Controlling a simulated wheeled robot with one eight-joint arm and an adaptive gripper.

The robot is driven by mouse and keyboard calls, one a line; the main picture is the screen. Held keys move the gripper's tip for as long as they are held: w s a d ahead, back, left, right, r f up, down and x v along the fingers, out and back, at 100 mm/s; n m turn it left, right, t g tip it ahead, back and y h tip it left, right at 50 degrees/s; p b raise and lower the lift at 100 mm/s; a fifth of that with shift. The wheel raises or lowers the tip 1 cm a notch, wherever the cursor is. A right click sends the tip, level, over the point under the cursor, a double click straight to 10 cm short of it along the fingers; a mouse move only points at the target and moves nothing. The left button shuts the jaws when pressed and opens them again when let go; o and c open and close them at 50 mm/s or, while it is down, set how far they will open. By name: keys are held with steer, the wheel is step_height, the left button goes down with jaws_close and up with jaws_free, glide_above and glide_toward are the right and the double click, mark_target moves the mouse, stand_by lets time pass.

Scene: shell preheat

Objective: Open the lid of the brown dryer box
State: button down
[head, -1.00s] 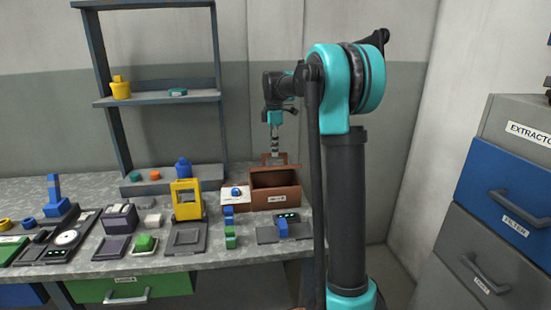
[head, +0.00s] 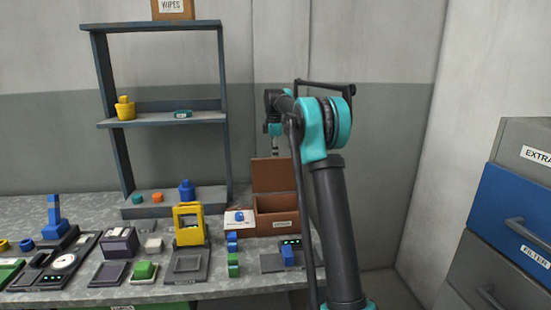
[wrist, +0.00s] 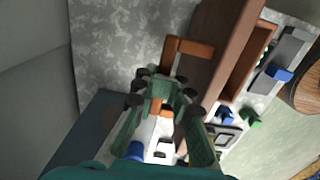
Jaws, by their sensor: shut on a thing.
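The brown dryer box (head: 278,222) stands on the workbench, its inside partly showing. Its lid (head: 272,175) stands up at the back edge, about upright. In the wrist view the brown lid (wrist: 222,60) is a long panel at the right, with an orange-brown handle loop (wrist: 190,46) sticking out toward my gripper. My gripper (wrist: 162,86) is shut on the handle; the fingers partly hide the grip. In the head view my gripper (head: 275,148) is at the lid's top edge, its fingertips mostly hidden behind it.
A white unit with a blue knob (head: 239,217) adjoins the box's left side. A yellow frame (head: 189,225), small blocks and devices crowd the bench to the left.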

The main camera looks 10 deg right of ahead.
steer(key=shift+g, duration=0.7)
steer(key=shift+w+f, duration=0.6)
steer(key=shift+w, duration=0.3)
steer(key=shift+w+f, duration=0.6)
steer(key=shift+w, duration=0.3)
steer(key=c, duration=1.9)
jaws_free()
steer(key=shift+c, duration=0.2)
steer(key=o, duration=0.4)
steer(key=shift+w+f, duration=0.25)
steer(key=shift+r, duration=0.1)
steer(key=shift+r, duration=0.1)
steer(key=shift+w+r, duration=0.2)
steer(key=shift+r, duration=1.65)
steer(key=shift+w+r, duration=0.15)
steer(key=shift+r, duration=1.7)
